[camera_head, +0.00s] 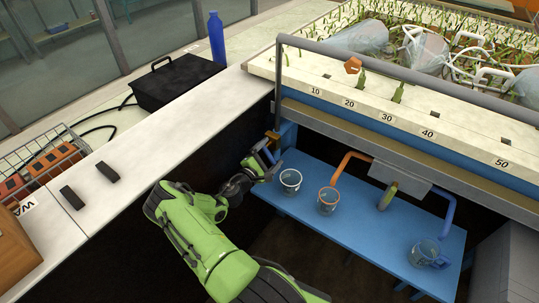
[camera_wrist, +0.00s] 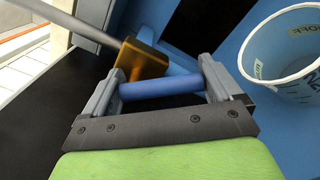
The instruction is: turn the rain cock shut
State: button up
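The rain cock has a brass-coloured body (camera_head: 272,135) on the grey pipe at the near left corner of the flume; the same body shows in the wrist view (camera_wrist: 143,60). In the wrist view a blue bar handle (camera_wrist: 160,88) lies just in front of the brass body. My gripper (camera_head: 264,164) is at the cock, just below the brass body. In the wrist view its two fingers (camera_wrist: 161,84) stand at the two ends of the blue handle, with no clear gap. The handle's link to the body is mostly hidden.
A white pail (camera_head: 290,181) stands close right of my gripper on a blue bench (camera_head: 335,225). A white ledge (camera_head: 150,140) with a black case (camera_head: 177,82) is on the left.

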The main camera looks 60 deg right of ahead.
jog(key=c, duration=0.8)
jog(key=shift+f, duration=0.15)
jog(key=m, duration=0.1)
jog(key=m+b, duration=0.2)
jog(key=shift+w+f, duration=0.3)
jog(key=shift+w+d+f+m+b, duration=0.1)
jog(key=shift+w+m+b, duration=0.2)
jog(key=shift+m+b, duration=0.85)
jog(key=shift+w+f+m+b, duration=0.1)
jog(key=shift+w+m+b, duration=0.15)
jog(key=shift+m+b, duration=0.9)
jog(key=shift+m, duration=0.3)
jog(key=o, duration=1.2)
jog(key=w+a+p, duration=0.2)
jog(key=a+p, duration=0.1)
jog(key=a, duration=1.2)
jog(key=shift+w+a, duration=0.3)
jog(key=shift+a, duration=0.05)
jog(key=shift+r, duration=0.15)
